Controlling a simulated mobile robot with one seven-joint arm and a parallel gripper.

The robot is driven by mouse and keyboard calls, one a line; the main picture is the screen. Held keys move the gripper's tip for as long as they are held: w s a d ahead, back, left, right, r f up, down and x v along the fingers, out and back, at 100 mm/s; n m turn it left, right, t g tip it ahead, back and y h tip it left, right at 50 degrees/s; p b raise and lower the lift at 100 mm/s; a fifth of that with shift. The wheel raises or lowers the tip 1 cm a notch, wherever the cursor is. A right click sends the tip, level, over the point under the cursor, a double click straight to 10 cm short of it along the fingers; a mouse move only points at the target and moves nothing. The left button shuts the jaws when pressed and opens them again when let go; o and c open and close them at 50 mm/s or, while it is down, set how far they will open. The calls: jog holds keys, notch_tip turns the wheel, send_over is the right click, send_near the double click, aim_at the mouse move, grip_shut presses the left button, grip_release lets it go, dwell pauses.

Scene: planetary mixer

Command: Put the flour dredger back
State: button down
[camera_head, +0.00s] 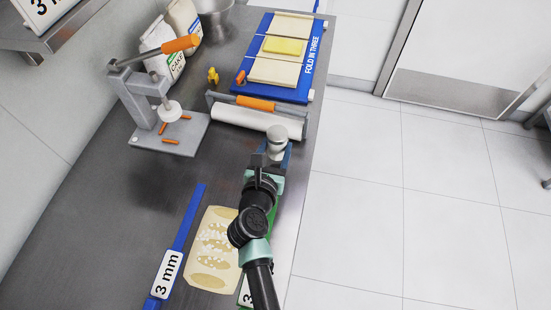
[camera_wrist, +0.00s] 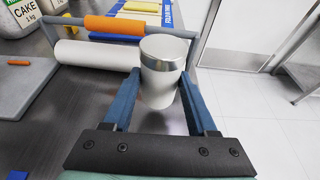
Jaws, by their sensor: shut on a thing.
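The flour dredger, a pale cup with a shiny metal top (camera_wrist: 162,75), is between the two blue fingers of my gripper (camera_wrist: 157,100). The fingers are shut on its sides, and it looks upright. In the head view the dredger (camera_head: 277,137) shows at the end of my arm, near the right edge of the steel counter (camera_head: 150,205), just in front of the white roller. I cannot tell whether its base touches the counter.
A white roller with an orange grip (camera_head: 255,112) lies beyond the dredger. Behind it is a blue fold-in-three board (camera_head: 291,95). A grey press (camera_head: 165,125) stands left. Dough (camera_head: 209,250) and a blue 3 mm strip (camera_head: 187,225) lie nearer. The counter's middle left is clear.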

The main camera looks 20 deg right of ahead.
aim_at(275, 159)
jog(key=shift+f+b, duration=0.8)
jog(key=shift+f, duration=1.1)
jog(key=shift+f, duration=0.15)
jog(key=shift+c, duration=1)
grip_release()
